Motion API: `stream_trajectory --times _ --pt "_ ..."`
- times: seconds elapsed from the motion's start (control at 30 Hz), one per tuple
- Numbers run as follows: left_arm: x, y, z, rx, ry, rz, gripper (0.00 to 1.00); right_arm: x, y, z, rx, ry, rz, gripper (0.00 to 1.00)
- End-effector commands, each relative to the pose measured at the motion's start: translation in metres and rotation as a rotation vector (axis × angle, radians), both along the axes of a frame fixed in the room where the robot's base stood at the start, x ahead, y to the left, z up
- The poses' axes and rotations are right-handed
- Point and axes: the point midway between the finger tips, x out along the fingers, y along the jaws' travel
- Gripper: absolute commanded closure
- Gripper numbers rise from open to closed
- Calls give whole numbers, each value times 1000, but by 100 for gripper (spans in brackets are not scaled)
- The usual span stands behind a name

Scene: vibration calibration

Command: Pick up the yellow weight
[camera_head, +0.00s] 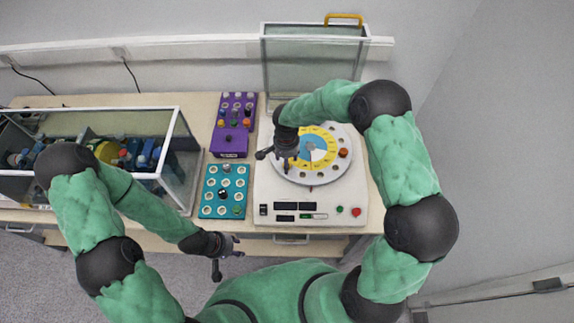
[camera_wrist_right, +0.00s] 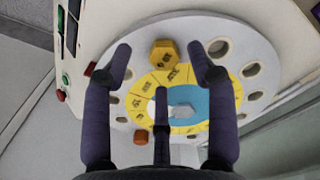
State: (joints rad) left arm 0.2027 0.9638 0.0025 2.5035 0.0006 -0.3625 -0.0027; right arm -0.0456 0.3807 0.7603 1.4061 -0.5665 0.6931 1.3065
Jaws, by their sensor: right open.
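The yellow weight (camera_wrist_right: 165,54) is a hexagonal piece on the rim of the round white disc (camera_wrist_right: 262,100), in the right wrist view. In the head view I cannot make it out; my right gripper covers that part of the disc. My right gripper (camera_wrist_right: 160,70) is open and empty. Its two outer fingers stand on either side of the yellow weight in that picture, with the third finger below; no contact is visible. In the head view the right gripper (camera_head: 276,156) is over the disc's left side. My left gripper (camera_head: 224,257) is open and empty in front of the table.
An orange-red weight (camera_head: 344,152) sits on the disc's right side. A teal holed tray (camera_head: 209,197) and a purple tray (camera_head: 231,143) with several coloured weights lie left of the white machine (camera_head: 330,195). A glass case (camera_head: 180,170) is far left; a raised glass lid (camera_head: 300,62) stands behind.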

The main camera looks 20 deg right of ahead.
Motion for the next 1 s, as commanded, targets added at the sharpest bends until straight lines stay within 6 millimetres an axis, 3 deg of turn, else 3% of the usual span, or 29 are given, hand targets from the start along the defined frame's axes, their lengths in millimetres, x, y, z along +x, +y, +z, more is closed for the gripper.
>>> stream_trajectory --times 0.2,0.47,0.5,0.67,0.7,1.0 --pt "0 0 2 0 0 0 60 1 0 -25 1 1 -1 42" --pt "0 0 2 0 0 0 60 1 0 -28 1 -1 -1 42" --pt "0 0 2 0 0 0 60 1 0 -28 1 -1 -1 45" --pt "0 0 2 0 0 0 60 1 0 -28 1 -1 -1 79" --pt "0 0 2 0 0 0 60 1 0 -28 1 -1 -1 82" --pt "0 0 2 0 0 0 60 1 0 -28 1 1 -1 83"
